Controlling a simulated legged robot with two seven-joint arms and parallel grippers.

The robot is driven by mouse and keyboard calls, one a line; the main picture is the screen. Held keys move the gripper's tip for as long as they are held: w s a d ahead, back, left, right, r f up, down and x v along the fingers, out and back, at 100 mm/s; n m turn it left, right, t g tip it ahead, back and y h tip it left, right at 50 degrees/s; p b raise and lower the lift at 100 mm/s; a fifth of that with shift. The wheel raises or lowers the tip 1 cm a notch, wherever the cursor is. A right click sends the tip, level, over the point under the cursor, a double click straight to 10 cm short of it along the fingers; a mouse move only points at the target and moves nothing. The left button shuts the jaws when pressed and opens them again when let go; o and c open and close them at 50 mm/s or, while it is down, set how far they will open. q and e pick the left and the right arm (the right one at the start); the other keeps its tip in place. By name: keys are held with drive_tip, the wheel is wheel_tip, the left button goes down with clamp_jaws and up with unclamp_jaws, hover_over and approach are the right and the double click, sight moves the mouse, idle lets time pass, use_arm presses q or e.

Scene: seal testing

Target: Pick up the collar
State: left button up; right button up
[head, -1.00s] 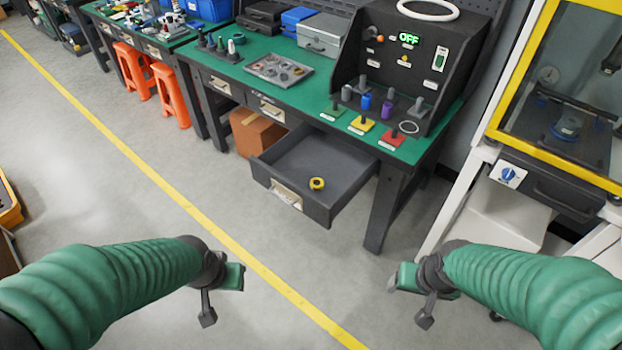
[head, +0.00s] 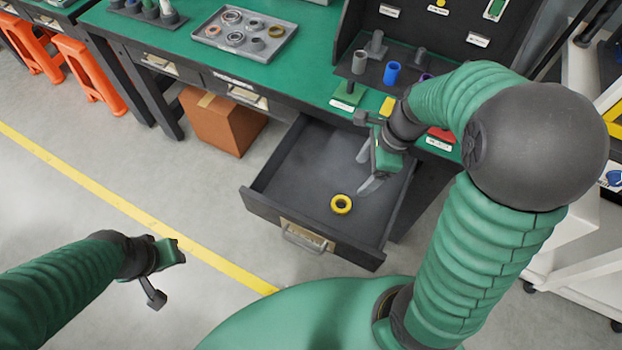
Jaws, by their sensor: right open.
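My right gripper (head: 366,172) is over the drawer's right part. Its two grey fingers are spread apart with nothing between them. They are up and to the right of the collar, not touching it. My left gripper (head: 172,252) is over the floor at the lower left, well away from the drawer. Its fingers do not show clearly.
The green workbench (head: 300,60) holds a grey tray (head: 245,58) with several rings and a dark panel with coloured pegs at the right. A cardboard box (head: 220,122) stands under the bench, left of the drawer. The drawer walls surround the collar.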

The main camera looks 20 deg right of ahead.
drive_tip(key=b, duration=0.3)
approach(339, 207)
drive_tip(key=shift+w+a+f+b, duration=0.1)
drive_tip(key=shift+w+f+b, duration=0.5)
drive_tip(key=shift+b, duration=0.4)
drive_tip(key=shift+w+a, duration=0.1)
drive_tip(key=shift+a, duration=0.1)
drive_tip(key=b+x, duration=0.1)
drive_tip(key=x, duration=0.1)
drive_tip(key=s+b+x, duration=0.1)
drive_tip(key=b+x, duration=0.1)
drive_tip(key=x, duration=0.1)
drive_tip(key=shift+d+f+b, duration=0.15)
drive_tip(key=shift+d+b, duration=0.05)
drive_tip(key=shift+b, duration=0.1)
drive_tip(key=shift+c, duration=0.4)
